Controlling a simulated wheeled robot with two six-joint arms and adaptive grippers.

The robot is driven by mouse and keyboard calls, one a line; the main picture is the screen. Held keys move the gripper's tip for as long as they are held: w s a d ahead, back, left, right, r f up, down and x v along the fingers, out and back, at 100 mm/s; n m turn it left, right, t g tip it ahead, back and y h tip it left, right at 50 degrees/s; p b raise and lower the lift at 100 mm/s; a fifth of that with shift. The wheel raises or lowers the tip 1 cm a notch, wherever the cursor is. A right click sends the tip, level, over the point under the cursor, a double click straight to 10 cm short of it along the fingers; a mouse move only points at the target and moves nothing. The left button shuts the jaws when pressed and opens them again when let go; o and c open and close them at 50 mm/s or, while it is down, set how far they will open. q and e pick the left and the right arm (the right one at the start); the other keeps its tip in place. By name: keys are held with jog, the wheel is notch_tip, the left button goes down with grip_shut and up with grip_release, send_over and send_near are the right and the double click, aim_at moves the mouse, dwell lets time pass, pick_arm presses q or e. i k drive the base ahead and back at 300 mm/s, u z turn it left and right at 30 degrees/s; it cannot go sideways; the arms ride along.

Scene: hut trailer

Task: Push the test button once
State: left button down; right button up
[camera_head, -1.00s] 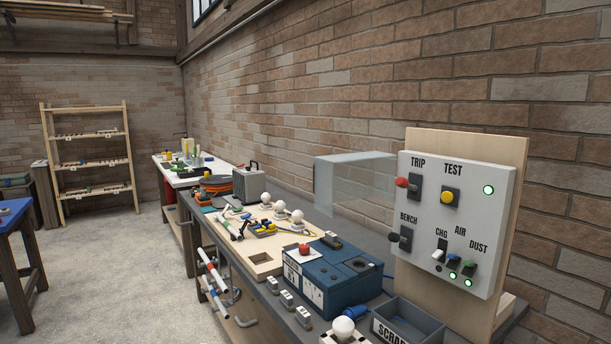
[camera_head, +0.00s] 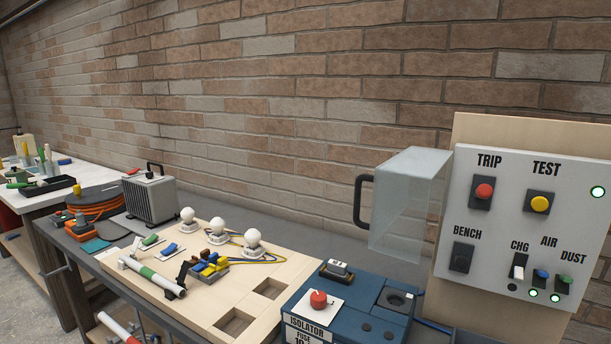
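The test button (camera_head: 540,204) is a round yellow knob on a dark square base, under the word TEST on the upper right of a pale grey control panel (camera_head: 487,248). The panel stands upright on a wooden backboard at the right of the view. A clear cover (camera_head: 408,205) with a dark handle (camera_head: 363,201) stands out from the panel's left side, and the panel's face is uncovered. Neither of my grippers shows in this view.
A red TRIP button (camera_head: 484,192), a BENCH switch (camera_head: 461,257) and several small switches share the panel. A blue isolator box (camera_head: 350,310) sits below it. A wooden board (camera_head: 190,290) with bulbs and wiring lies left on the bench. A grey heater (camera_head: 151,196) stands farther back.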

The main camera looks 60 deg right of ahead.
aim_at(540, 204)
jog(key=i, duration=1.15)
jog(key=z, duration=3.55)
